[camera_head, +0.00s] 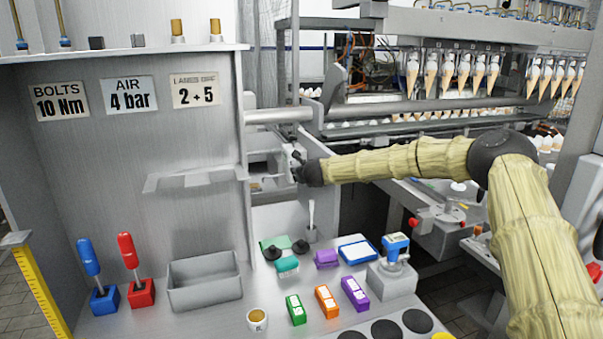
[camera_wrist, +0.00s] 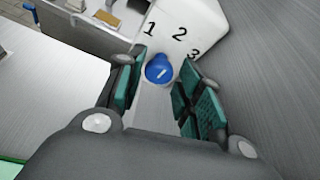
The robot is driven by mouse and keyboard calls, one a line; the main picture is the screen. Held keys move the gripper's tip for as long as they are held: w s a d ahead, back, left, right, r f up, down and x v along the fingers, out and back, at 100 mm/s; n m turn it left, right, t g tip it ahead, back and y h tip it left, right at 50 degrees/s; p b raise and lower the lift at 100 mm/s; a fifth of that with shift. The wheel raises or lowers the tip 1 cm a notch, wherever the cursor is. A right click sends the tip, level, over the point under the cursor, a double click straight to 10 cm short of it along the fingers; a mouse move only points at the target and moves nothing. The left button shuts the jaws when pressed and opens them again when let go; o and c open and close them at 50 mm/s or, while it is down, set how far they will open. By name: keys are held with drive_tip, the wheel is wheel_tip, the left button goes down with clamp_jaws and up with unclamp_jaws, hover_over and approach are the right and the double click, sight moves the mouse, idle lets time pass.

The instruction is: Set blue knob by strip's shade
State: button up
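The blue knob (camera_wrist: 159,69) shows in the wrist view, with a white mark on its face. It is on a white panel (camera_wrist: 205,22) printed 1, 2 and 3. I cannot tell surely which number the mark points to. My gripper (camera_wrist: 162,82) is open, its teal pads on either side of the knob. I see no clear grip on it. In the head view my gripper (camera_head: 303,170) is at the white box (camera_head: 289,158) beside the grey cabinet, and the knob is hidden. I cannot pick out with certainty the strip that the task names.
A metal shelf (camera_head: 195,179) juts out left of my gripper. Below are a grey bin (camera_head: 205,290), blue (camera_head: 105,300) and red (camera_head: 141,293) holders with tools, and green, orange and purple blocks (camera_head: 355,293). A cone machine (camera_head: 460,90) stands behind my arm.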

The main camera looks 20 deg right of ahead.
drive_tip(key=shift+r, duration=0.1)
wheel_tip(320, 180, up, 10)
idle(0.5)
wheel_tip(320, 180, up, 5)
drive_tip(key=p, duration=0.5)
